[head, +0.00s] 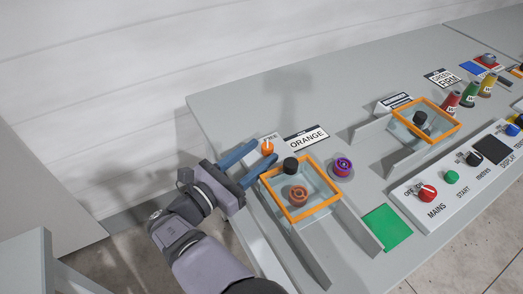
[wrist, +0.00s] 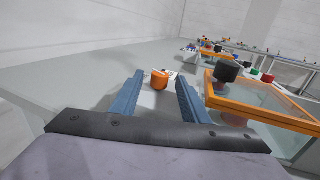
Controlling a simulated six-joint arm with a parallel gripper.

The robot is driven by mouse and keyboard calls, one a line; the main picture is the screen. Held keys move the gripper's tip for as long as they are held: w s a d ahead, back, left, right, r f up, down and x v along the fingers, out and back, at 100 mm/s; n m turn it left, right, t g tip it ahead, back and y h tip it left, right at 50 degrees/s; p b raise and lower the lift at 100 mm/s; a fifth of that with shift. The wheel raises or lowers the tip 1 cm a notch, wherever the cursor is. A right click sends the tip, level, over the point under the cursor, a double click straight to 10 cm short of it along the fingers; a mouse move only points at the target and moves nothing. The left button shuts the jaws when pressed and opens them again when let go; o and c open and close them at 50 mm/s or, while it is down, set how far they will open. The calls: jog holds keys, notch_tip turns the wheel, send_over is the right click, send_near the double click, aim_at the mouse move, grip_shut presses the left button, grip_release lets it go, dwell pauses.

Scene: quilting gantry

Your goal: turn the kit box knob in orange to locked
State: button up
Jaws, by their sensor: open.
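The orange knob (head: 267,147) with a pale pointer line stands on a small white plate beside the ORANGE sign (head: 307,138). The orange-rimmed kit box (head: 325,203) lies just in front of it, with a black knob on its clear lid and a brown-orange spool (head: 296,195) inside. My gripper (head: 252,158) is open, its two blue fingers pointing toward the orange knob. In the wrist view the knob (wrist: 160,79) shows between the fingers, near their tips; I cannot tell if they touch it. The plate's markings are too small to read.
The kit box rim (wrist: 262,110) and its black lid knob (wrist: 227,71) stand close to the right finger. A second orange-rimmed box (head: 427,129) and a control panel (head: 454,181) lie farther right. Table left of the knob is clear.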

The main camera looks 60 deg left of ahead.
jog(key=shift+x, duration=0.85)
grip_shut()
jog(key=shift+r+n+y, duration=0.15)
jog(key=shift+n+y, duration=0.15)
jog(key=shift+y, duration=0.2)
jog(key=shift+d+n+g+y+p, duration=0.1)
jog(key=shift+n+g+y+p, duration=0.2)
jog(key=shift+y+p, duration=0.1)
jog(key=shift+y, duration=0.3)
